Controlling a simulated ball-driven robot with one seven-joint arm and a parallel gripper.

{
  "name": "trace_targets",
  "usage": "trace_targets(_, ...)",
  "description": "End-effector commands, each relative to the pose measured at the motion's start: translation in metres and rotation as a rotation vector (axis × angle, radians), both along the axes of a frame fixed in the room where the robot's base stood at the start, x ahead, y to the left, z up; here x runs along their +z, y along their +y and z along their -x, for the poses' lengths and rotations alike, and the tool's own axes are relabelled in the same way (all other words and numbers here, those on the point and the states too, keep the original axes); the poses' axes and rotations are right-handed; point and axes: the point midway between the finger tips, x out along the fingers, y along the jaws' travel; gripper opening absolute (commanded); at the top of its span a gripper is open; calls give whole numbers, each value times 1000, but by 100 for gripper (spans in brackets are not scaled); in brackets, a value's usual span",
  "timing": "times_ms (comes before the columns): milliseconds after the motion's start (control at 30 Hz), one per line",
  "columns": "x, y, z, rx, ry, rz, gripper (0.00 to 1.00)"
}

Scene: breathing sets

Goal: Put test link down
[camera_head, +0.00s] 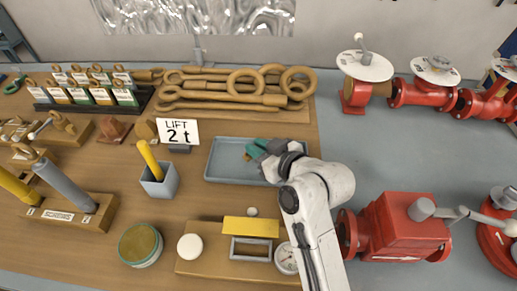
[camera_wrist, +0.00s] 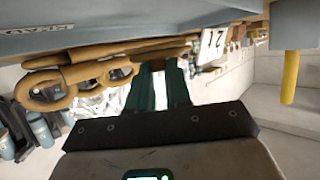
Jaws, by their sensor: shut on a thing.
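My gripper (camera_head: 254,150) is over the blue-grey tray (camera_head: 216,168) in the middle of the bench, with its green fingers pointing to the left. In the wrist view the two green fingers (camera_wrist: 160,90) stand a little apart. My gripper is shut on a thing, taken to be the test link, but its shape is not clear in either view. I cannot tell whether it touches the tray. My wrist and arm cover the tray's right end.
A "LIFT 2 t" sign (camera_head: 178,131) and a grey cup with a yellow rod (camera_head: 160,184) stand left of the tray. A rack of yellow rings and eye rods (camera_head: 235,88) lies behind. A board with a yellow block (camera_head: 250,228) is in front. Red valves (camera_head: 405,228) stand right.

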Motion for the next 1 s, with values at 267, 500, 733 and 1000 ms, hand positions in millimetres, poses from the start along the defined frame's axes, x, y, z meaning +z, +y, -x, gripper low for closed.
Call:
trace_targets(267, -14, 0, 0, -1, -2, -1, 0)
trace_targets(500, -17, 0, 0, -1, -2, -1, 0)
trace_targets(733, -24, 0, 0, -1, -2, -1, 0)
trace_targets(1000, -29, 0, 1, 0, 4, 1, 23)
